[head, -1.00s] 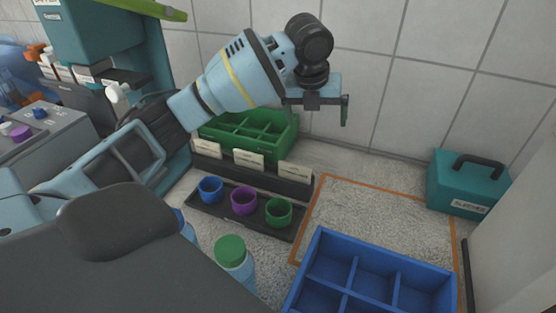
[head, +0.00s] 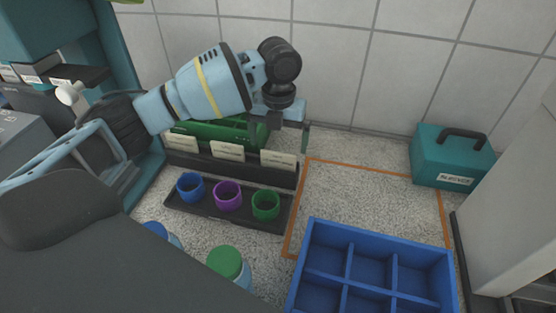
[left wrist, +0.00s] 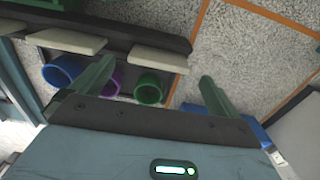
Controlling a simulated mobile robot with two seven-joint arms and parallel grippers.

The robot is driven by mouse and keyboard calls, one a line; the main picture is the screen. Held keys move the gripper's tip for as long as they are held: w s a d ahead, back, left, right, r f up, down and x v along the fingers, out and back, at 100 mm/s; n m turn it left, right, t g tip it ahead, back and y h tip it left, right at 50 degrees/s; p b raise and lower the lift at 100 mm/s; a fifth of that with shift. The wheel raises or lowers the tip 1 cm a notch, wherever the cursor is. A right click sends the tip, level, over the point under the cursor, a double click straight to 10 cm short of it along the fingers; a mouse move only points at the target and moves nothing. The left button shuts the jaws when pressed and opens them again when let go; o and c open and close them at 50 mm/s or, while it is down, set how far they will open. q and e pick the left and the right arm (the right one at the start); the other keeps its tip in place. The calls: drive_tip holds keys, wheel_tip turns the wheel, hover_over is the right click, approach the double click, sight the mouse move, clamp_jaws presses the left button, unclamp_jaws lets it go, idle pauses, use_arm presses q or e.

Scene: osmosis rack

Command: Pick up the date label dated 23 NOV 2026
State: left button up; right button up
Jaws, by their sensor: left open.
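Three cream date labels stand in a row in a black holder (head: 236,174): a left one (head: 182,143), a middle one (head: 228,151) and a right one (head: 279,159). Their print is too small to read, so I cannot tell which is dated 23 NOV 2026. My left gripper (head: 279,137) is open and empty, above and behind the right label. In the left wrist view, the open fingers (left wrist: 156,76) show with the right label (left wrist: 158,60) between them, apart from both. The middle label (left wrist: 67,40) is further left. My right gripper is not in view.
A green crate (head: 205,130) sits behind. A blue divided crate (head: 375,240) and teal case (head: 452,158) are right.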

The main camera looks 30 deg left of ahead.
sight(278, 153)
use_arm(q)
drive_tip(key=shift+s+f, duration=0.1)
drive_tip(key=shift+f, duration=2.5)
drive_tip(key=c, duration=0.9)
drive_tip(key=shift+r, duration=0.1)
